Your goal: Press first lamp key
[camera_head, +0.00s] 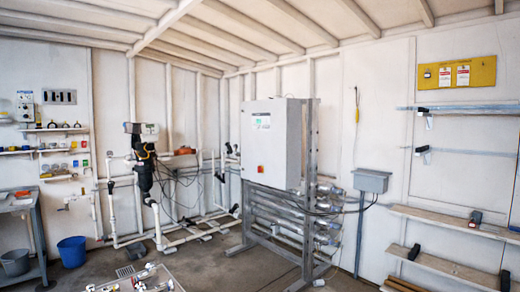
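A light grey control cabinet (275,150) stands on a metal frame in the middle of the room, its front door facing left. A small white and green panel or label (263,121) is on the upper right of the door. A small red-orange switch (261,169) is low on the door. I cannot make out separate lamp keys at this size. My gripper is not in view.
Clear horizontal tubes (290,222) run along the frame (308,235) below the cabinet. White pipes and a black pump-like unit (145,172) stand left of it. A blue bucket (72,251) is on the floor. Wooden shelves (455,224) line the right wall.

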